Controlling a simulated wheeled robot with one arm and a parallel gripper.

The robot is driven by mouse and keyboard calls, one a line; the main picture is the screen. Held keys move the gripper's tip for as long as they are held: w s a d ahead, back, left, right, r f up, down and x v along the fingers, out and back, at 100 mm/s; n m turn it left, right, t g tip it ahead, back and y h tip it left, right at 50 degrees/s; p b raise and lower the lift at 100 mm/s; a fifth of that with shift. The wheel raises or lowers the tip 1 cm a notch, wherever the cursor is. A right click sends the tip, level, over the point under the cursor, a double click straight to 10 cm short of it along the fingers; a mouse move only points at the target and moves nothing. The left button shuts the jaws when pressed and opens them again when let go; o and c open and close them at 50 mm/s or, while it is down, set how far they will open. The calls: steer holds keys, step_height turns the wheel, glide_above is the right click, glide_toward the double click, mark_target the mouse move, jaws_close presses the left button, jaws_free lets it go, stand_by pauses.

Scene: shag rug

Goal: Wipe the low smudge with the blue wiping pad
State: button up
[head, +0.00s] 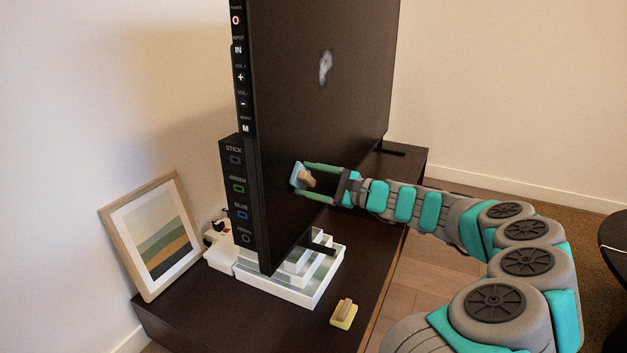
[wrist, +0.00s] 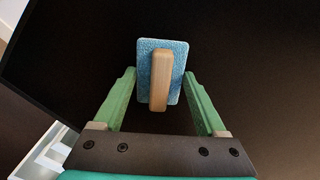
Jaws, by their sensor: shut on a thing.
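The blue wiping pad (head: 297,174) has a wooden handle and is at the lower part of the dark screen (head: 290,120). My gripper (head: 308,182) is shut on it, and its green fingers lie along either side. The wrist view shows the pad (wrist: 177,62) face-on to the dark screen, handle toward me. I cannot tell whether the pad touches the screen. A pale smudge (head: 326,67) shows higher on the screen. No low smudge shows; the pad and gripper cover part of the lower screen.
A yellow pad with a wooden handle (head: 343,314) lies on the dark cabinet top (head: 215,318). A framed picture (head: 152,235) leans at left. A button panel (head: 240,190) lines the screen's left edge.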

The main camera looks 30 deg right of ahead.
steer(key=shift+s+a, duration=0.55)
steer(key=shift+a, duration=0.15)
steer(key=shift+v, duration=3)
steer(key=shift+d, duration=0.1)
steer(key=shift+v, duration=1.45)
